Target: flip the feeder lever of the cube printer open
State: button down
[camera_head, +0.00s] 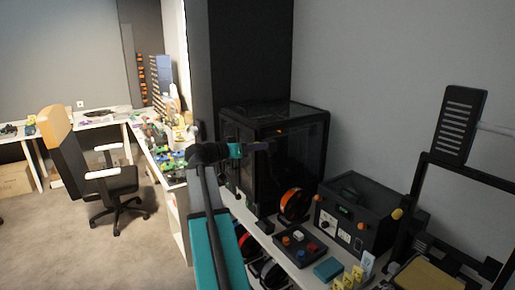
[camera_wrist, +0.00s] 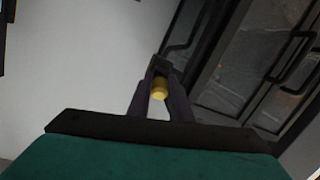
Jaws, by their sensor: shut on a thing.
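The cube printer (camera_head: 290,170) is a black, dark-glazed box against the wall in the head view. Its dark framed panes (camera_wrist: 270,70) fill the right of the wrist view. My gripper (camera_head: 262,147) is at the printer's upper part in the head view, dark and hard to make out there. In the wrist view my gripper (camera_wrist: 161,84) has its two dark fingers closed on a small yellow, rounded piece, which looks like the feeder lever (camera_wrist: 159,91). A dark block (camera_wrist: 157,66) sits just beyond the fingertips. I cannot tell the lever's angle.
An orange-and-black spool (camera_head: 294,205) stands in front of the printer. A black control box (camera_head: 352,218), a button panel (camera_head: 300,243) and a teal block (camera_head: 328,269) are to the right on the bench. A black frame machine (camera_head: 412,205) stands far right. Floor is open left.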

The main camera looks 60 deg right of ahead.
jog(key=c, duration=1.6)
grip_release()
jog(key=shift+a, duration=0.15)
jog(key=shift+w+a+b, duration=0.25)
jog(key=shift+a+b, duration=0.1)
jog(key=shift+a, duration=0.15)
jog(key=b+v, duration=0.4)
jog(key=v, duration=0.8)
jog(key=shift+a+r, duration=0.15)
jog(key=shift+a, duration=0.05)
jog(key=shift+w, duration=0.1)
